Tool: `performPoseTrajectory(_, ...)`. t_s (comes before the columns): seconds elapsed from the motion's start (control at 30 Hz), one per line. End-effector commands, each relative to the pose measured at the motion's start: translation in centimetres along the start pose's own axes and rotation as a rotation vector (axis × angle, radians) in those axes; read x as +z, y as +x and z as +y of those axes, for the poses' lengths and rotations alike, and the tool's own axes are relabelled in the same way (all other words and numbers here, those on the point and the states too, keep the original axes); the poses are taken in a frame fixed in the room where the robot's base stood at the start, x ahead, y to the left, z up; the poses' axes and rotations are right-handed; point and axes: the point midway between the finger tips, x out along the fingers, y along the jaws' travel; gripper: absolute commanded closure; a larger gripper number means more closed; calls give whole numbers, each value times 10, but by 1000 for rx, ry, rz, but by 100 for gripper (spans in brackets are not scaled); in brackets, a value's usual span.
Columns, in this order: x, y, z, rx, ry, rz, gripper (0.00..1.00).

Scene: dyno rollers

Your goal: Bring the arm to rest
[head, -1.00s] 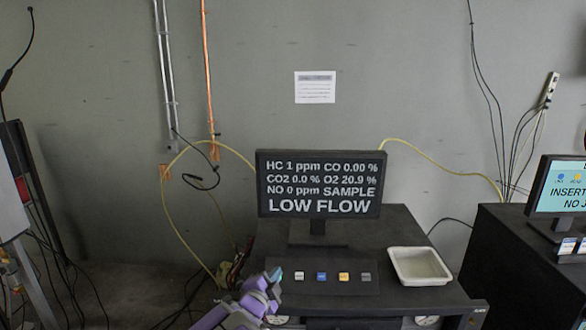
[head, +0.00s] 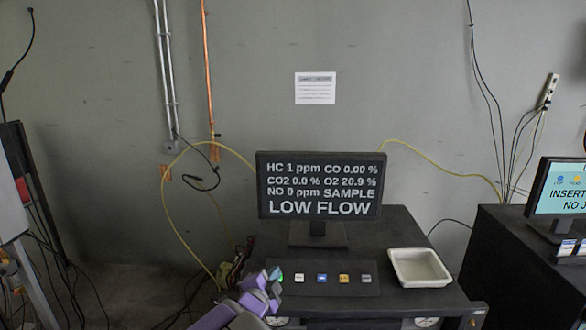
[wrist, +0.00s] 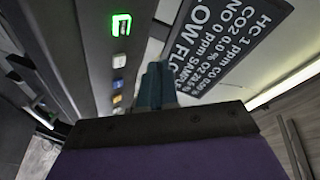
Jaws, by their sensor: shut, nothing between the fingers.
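My gripper (head: 272,275) is at the lower left of the black button panel in the head view, at the end of my purple arm. Its teal fingers (wrist: 156,85) are together and empty in the wrist view, pointing towards the panel and screen. A green-lit button (wrist: 121,25) shows clear of the fingers in the wrist view. In the head view, the gripper's tip is close to the panel's left end; I cannot tell whether it touches.
A monitor (head: 319,184) reading LOW FLOW stands on the black cabinet (head: 405,222) behind the button panel (head: 322,290). A white tray (head: 420,281) lies to the right. A second screen (head: 561,187) stands far right. Cables hang at the left and along the wall.

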Motion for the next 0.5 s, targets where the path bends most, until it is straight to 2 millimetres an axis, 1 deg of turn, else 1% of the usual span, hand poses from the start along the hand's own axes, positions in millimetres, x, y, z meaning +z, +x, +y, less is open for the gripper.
performPoseTrajectory(0.03, -4, 2, 0, 13, -9, -35, 100)
performPoseTrajectory(0.13, -9, 2, 3, 52, -59, -155, 100)
performPoseTrajectory(0.27, -16, -14, 16, 107, -161, -350, 100)
performPoseTrajectory(0.37, -23, -35, 29, 143, -248, -496, 100)
performPoseTrajectory(0.47, -33, -63, 49, 181, -348, -639, 100)
performPoseTrajectory(0.5, -38, -76, 58, 198, -389, -696, 100)
